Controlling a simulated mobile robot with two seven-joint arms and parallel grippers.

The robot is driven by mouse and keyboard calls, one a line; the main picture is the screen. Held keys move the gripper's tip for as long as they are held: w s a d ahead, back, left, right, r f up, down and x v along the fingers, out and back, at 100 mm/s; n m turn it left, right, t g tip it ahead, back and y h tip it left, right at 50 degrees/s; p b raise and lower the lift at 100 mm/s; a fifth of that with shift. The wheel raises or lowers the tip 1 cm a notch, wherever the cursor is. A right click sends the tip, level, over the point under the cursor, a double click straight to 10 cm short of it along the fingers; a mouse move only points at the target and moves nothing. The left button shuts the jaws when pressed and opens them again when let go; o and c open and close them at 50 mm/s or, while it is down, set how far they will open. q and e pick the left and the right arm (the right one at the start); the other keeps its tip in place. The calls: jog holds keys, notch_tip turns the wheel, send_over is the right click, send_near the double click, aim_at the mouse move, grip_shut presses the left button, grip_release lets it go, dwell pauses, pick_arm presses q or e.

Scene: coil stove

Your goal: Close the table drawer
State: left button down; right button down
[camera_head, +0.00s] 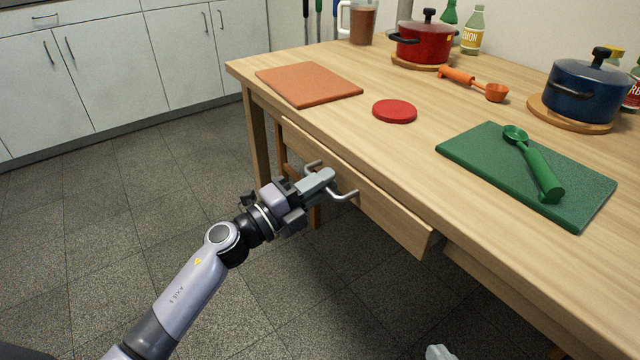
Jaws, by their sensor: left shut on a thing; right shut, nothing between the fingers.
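The wooden table drawer (385,205) is under the near edge of the table (420,160) and stands partly out; its front sticks out from the table frame. Its grey metal handle (346,195) shows on both sides of my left gripper (320,180). My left gripper is shut on the handle's middle, which its fingers hide. The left arm reaches in from the lower left. My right gripper (438,352) shows only as a small grey tip at the bottom edge, shut and empty, apart from the drawer. The drawer's inside is not visible.
On the table are an orange board (308,84), a red disc (395,111), a green board (480,160) with a green scoop (540,170), a red pot (424,42) and a blue pot (585,92). The floor (120,220) before the drawer is clear. White cabinets (110,70) stand behind.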

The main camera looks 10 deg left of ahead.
pick_arm(q)
jog(key=x, duration=0.3)
jog(key=shift+w+d+f, duration=0.2)
jog(key=shift+w+d, duration=0.05)
jog(key=shift+w, duration=0.05)
pick_arm(e)
jog(key=shift+w+a+r, duration=0.15)
jog(key=shift+a, duration=0.05)
pick_arm(q)
jog(key=c, duration=1.4)
grip_release()
jog(key=shift+o, duration=0.3)
jog(key=shift+w+d+f, duration=0.1)
jog(key=shift+d, duration=0.05)
send_near(339, 175)
jog(key=x, duration=0.2)
jog(key=shift+w+d+f+p, duration=0.1)
jog(key=shift+w+d+p, duration=0.2)
jog(key=shift+d+p, duration=0.1)
pick_arm(e)
jog(key=shift+s+d, duration=0.2)
jog(key=shift+d, duration=0.3)
